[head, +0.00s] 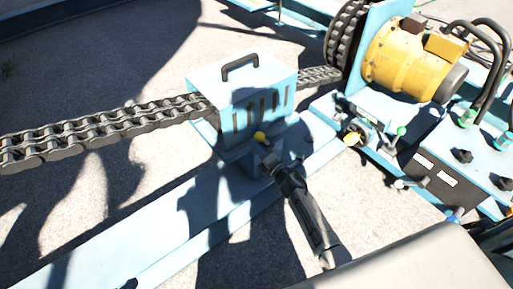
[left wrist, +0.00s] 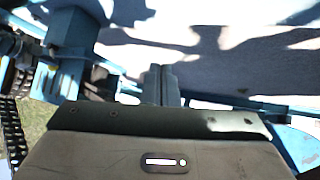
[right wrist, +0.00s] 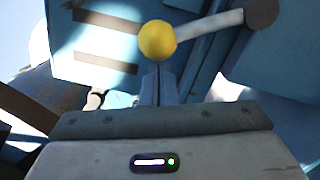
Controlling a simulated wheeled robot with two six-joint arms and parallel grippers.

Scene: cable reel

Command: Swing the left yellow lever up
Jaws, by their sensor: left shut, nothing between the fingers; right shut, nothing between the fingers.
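The left yellow lever shows its round yellow knob (head: 260,136) below the blue chain box. In the right wrist view the knob (right wrist: 157,40) sits just beyond my right fingertips, with a pale rod running right to a dark round pivot. The rod is hard to make out in the head view. My right gripper (head: 266,155) is shut and empty close to the knob; I cannot tell whether it touches. The right gripper also shows in its own wrist view (right wrist: 158,85). My left gripper (left wrist: 162,85) is shut and empty; I cannot make it out clearly in the head view.
The blue chain box (head: 243,84) with a dark handle stands over a heavy chain (head: 100,128). A long blue beam (head: 150,232) crosses the foreground.

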